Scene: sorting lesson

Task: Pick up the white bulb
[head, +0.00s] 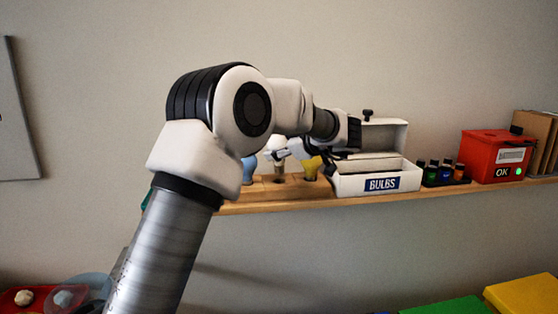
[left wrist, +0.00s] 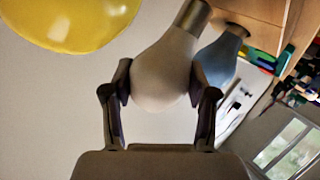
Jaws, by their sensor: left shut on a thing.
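The white bulb (head: 276,145) is at the wooden stand (head: 258,187) on the wall shelf, between a blue bulb (head: 249,168) and a yellow bulb (head: 311,167). My left gripper (head: 284,154) is shut on the white bulb. In the left wrist view, the gripper (left wrist: 161,80) has one finger on each side of the white bulb's glass (left wrist: 165,72), with its metal base pointing up and right. The blue bulb (left wrist: 217,62) is close beside the right finger. I cannot tell whether the white bulb's base is clear of its hole. My right gripper is not in view.
An open white box marked BULBS (head: 378,182) stands right of the stand. Small coloured bottles (head: 446,173) and a red box marked OK (head: 494,155) are farther right on the shelf (head: 300,203).

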